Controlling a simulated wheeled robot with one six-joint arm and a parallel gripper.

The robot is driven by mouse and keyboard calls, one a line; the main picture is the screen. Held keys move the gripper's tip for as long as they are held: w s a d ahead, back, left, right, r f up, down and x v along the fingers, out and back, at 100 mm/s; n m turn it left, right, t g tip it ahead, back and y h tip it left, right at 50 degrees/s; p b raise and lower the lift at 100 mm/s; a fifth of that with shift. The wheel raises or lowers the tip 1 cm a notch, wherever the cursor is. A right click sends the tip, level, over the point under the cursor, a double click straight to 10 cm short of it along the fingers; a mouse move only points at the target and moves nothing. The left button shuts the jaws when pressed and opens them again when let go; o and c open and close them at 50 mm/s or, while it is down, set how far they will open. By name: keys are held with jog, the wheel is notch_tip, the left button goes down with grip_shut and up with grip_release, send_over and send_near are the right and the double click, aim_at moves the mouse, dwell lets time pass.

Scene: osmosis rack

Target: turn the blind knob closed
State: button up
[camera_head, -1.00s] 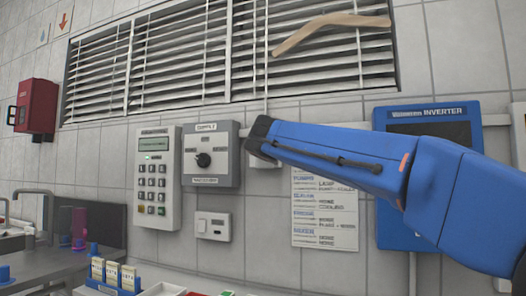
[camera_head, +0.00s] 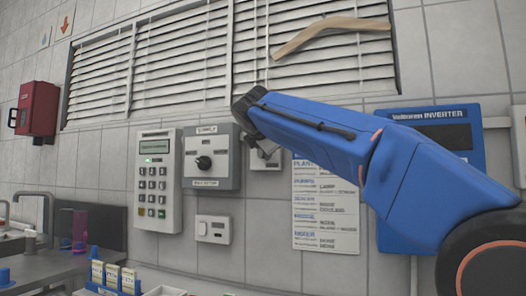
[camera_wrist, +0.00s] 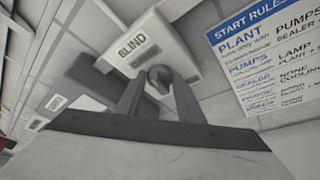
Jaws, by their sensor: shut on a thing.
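The blind knob (camera_wrist: 158,74) is a dark round knob on a white box labelled BLIND (camera_wrist: 135,47) in the wrist view. My gripper (camera_wrist: 159,86) has one finger on each side of the knob and is shut on it. The wrist view is tilted against the box. In the head view the blind box (camera_head: 264,159) is partly covered by my arm, and the knob and fingertips are hidden. The window blind (camera_head: 180,65) above has pale slats with dark gaps between them.
A grey box with a black knob (camera_head: 204,163) is just left of the blind box, with a keypad panel (camera_head: 157,185) beyond it. A rules sheet (camera_head: 325,205) and a blue inverter (camera_head: 440,128) are on the right. A bent wooden stick (camera_head: 330,32) shows before the blind.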

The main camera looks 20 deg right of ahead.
jog(key=shift+n+g, duration=0.3)
jog(key=shift+n, duration=0.1)
jog(key=shift+h, duration=0.3)
jog(key=o, duration=1.1)
jog(key=shift+c, duration=0.2)
jog(key=shift+a, duration=0.1)
jog(key=v, duration=1.7)
jog(key=shift+s+r, duration=0.1)
jog(key=shift+r, duration=0.05)
